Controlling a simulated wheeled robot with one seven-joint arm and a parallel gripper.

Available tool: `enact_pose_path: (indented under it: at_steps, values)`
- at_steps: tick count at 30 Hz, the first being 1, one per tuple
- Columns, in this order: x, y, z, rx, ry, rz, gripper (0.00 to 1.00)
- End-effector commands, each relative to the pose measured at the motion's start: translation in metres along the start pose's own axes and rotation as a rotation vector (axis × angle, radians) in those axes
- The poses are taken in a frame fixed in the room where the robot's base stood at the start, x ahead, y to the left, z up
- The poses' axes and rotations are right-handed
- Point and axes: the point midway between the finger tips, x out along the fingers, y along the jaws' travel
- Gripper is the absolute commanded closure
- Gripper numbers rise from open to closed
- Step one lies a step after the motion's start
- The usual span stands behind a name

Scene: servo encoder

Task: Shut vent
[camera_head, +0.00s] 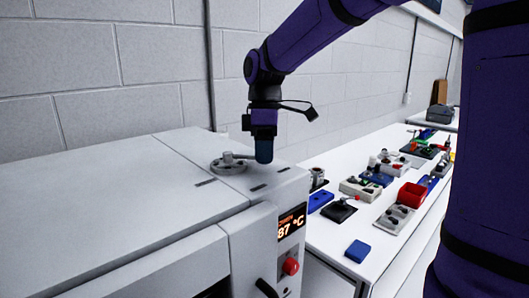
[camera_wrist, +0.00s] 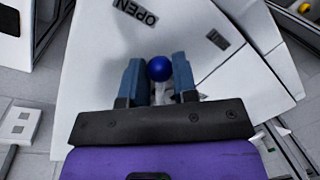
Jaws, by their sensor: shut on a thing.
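The vent (camera_head: 228,165) is a round grey disc with a short lever on the flat top of a white machine (camera_head: 120,195). My gripper (camera_head: 264,158) is at the right end of the lever, just above the machine's top. In the wrist view, a blue ball knob (camera_wrist: 160,68) sits between the two blue-grey fingers of my gripper (camera_wrist: 158,80), which are shut on it. The vent disc is mostly hidden in the wrist view.
The machine's front has a display (camera_head: 291,225) reading 87 °C, a red button (camera_head: 291,266) and a black handle (camera_head: 266,288). A white table (camera_head: 330,245) to the right holds a red bin (camera_head: 411,194), a blue block (camera_head: 357,251) and several devices. A block wall (camera_head: 110,80) stands behind.

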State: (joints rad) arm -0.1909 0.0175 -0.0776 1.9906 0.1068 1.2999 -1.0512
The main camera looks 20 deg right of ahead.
Motion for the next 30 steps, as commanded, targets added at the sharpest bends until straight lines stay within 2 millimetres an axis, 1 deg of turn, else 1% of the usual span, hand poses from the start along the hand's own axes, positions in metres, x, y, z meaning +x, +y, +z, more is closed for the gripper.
enact_pose_path:
  at_steps: [8, 21, 30]
  values:
    - [0.002, -0.01, -0.002, 0.118, 0.024, 0.002, 1.0]
    - [0.006, -0.035, -0.014, 0.439, 0.087, 0.0, 1.0]
    - [0.008, -0.043, -0.022, 0.579, 0.114, 0.0, 1.0]
